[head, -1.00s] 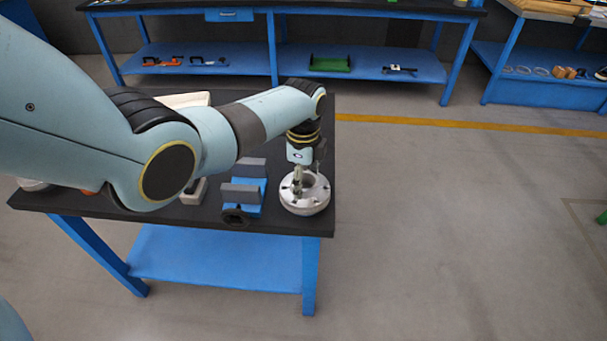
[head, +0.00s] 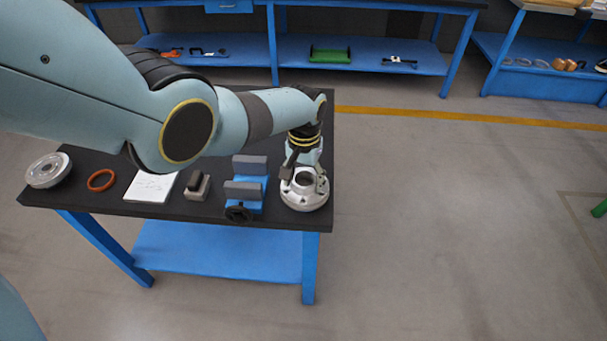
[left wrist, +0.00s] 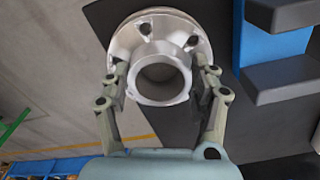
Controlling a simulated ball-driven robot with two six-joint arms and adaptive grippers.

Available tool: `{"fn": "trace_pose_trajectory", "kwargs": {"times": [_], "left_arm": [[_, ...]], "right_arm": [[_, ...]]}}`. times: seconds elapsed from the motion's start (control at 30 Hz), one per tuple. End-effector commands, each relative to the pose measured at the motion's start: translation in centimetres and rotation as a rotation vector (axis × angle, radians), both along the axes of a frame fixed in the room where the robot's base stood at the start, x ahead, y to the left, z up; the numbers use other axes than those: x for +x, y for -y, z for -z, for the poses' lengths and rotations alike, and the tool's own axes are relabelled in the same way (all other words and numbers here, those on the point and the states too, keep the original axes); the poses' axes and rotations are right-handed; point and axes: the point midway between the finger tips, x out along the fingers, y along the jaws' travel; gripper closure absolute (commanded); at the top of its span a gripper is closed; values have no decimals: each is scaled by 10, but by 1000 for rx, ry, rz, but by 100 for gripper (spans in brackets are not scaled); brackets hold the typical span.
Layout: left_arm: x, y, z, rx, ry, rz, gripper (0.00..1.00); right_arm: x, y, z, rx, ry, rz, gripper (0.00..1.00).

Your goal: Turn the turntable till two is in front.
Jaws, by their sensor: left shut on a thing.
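The silver flanged shell (head: 304,199) stands at the right front corner of the black table. It has a round flange with holes and a raised open neck. In the left wrist view the shell (left wrist: 163,80) shows its neck between my two fingers. My left gripper (head: 305,178) is shut on the shell's neck from above; its fingers also show in the left wrist view (left wrist: 163,88). I cannot make out a separate turntable under the shell, and no number is legible. My right gripper is not in view.
A blue vise with grey jaws (head: 245,188) stands close left of the shell.

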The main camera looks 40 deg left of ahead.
Motion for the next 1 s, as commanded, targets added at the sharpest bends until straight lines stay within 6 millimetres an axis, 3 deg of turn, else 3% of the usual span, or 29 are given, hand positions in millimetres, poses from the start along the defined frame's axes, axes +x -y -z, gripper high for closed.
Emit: {"fn": "trace_pose_trajectory", "kwargs": {"times": [0.27, 0.3, 0.47, 0.83, 1.0], "left_arm": [[-5, 5, 4, -3, -12, -502, 97], [-5, 4, 5, -3, -11, -491, 34], [-3, 3, 4, -2, -9, -488, 13], [0, 2, 0, -2, -2, -485, 11], [1, 2, -12, -1, 0, -485, 11]], "right_arm": [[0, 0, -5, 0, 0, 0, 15], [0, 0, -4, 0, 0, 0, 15], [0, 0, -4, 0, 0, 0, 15], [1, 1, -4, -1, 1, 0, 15], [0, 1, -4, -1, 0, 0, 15]]}}
